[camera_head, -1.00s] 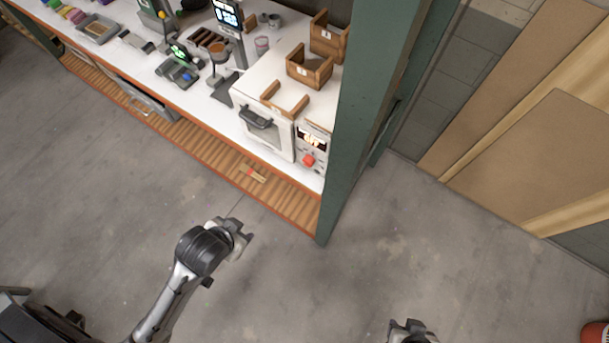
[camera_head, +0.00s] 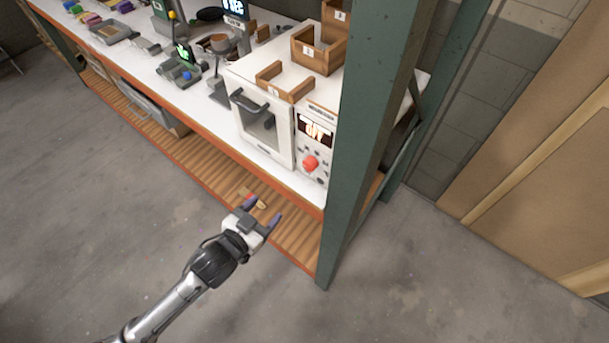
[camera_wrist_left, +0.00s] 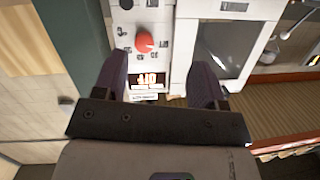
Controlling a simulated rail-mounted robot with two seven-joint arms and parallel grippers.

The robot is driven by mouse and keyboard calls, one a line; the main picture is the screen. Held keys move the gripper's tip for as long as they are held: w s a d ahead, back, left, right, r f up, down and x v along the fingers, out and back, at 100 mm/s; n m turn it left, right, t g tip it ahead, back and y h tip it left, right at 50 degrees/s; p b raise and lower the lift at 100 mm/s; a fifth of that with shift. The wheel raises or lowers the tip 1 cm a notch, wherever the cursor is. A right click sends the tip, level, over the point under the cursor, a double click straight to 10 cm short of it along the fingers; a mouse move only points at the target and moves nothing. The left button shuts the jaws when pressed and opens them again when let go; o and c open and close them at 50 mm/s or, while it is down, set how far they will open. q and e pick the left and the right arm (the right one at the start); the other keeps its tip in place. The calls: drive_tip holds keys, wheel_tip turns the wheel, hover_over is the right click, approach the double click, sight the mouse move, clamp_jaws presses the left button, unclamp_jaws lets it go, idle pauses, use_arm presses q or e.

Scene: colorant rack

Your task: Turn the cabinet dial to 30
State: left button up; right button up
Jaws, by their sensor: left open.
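The white cabinet (camera_head: 262,138) stands on the bench at the right end, beside the green post. Its control panel carries a red dial (camera_head: 310,163) below a lit display (camera_head: 316,131) that appears to read OFF. In the left wrist view the red dial (camera_wrist_left: 145,42) shows upside down between the fingers, with markings around it, and the lit display (camera_wrist_left: 147,81) is nearer. My left gripper (camera_head: 262,212) is open and empty, in front of and below the cabinet, apart from the dial. My right gripper is not in view.
A green post (camera_head: 362,130) stands close to the right of the panel. Wooden boxes (camera_head: 317,50) sit on top of the cabinet. A slatted lower shelf (camera_head: 210,155) runs under the bench. A scale and other tools stand to the left. The floor in front is clear.

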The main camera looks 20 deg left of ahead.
sight(307, 167)
use_arm(q)
drive_tip(key=w+d+r, duration=0.1)
drive_tip(key=w, duration=0.3)
drive_tip(key=w+d+r+t+h+b, duration=0.1)
drive_tip(key=w+d, duration=0.1)
drive_tip(key=w, duration=0.3)
drive_tip(key=w+d+r+h, duration=0.1)
drive_tip(key=w+d, duration=0.1)
drive_tip(key=w, duration=0.2)
drive_tip(key=shift+w+d+r+n+t, duration=0.1)
drive_tip(key=shift+w+d+n+t, duration=0.1)
drive_tip(key=shift+n+t, duration=0.1)
drive_tip(key=shift+s, duration=0.1)
drive_tip(key=shift+c, duration=0.5)
